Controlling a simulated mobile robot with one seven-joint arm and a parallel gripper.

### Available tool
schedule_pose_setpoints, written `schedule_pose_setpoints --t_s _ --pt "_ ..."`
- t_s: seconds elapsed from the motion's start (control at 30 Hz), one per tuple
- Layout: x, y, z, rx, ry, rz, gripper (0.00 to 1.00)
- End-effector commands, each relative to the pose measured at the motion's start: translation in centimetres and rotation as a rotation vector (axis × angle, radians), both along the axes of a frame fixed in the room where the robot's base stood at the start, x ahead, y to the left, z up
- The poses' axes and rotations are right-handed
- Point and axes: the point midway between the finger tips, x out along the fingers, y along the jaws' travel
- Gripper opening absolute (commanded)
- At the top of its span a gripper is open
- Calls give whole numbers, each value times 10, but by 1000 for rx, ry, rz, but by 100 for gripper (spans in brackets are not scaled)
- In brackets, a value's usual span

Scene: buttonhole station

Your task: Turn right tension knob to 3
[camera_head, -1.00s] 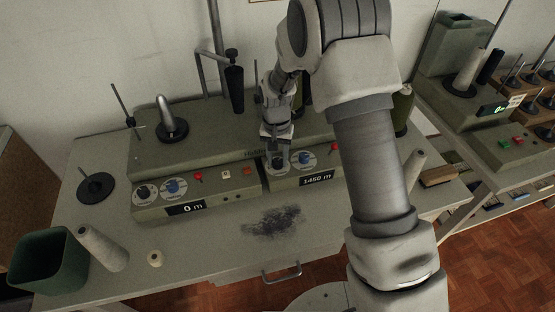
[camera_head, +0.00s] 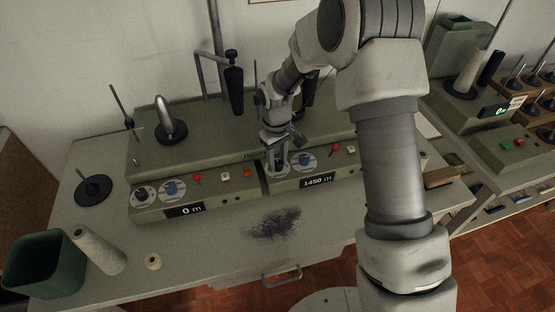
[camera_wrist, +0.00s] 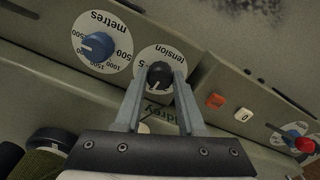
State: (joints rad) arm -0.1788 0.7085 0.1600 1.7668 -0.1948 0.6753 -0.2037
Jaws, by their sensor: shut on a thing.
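The right tension knob (camera_wrist: 159,74) is a small black knob on a white round dial (camera_wrist: 147,57) marked "tension" in the wrist view. My gripper (camera_wrist: 160,80) has its two grey fingers on either side of the knob, shut on it. A "5" shows left of the knob; most other numbers are hidden by the fingers or too small to read. In the head view my gripper (camera_head: 278,167) reaches down onto the right-hand panel and covers the knob.
Beside it is the blue metres knob (camera_wrist: 98,46). The right display (camera_head: 317,181) reads 1450 m. A green bin (camera_head: 45,262) and cone (camera_head: 97,250) stand front left.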

Motion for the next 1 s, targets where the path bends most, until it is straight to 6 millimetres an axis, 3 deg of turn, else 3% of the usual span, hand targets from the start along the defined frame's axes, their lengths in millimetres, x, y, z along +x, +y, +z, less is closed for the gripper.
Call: schedule_pose_setpoints --t_s 0.77,0.8,0.93,1.0 --pt "0 0 0 0 0 96 0" --pt "0 0 0 0 0 96 46" --pt "0 0 0 0 0 96 69" --pt "0 0 0 0 0 96 69"
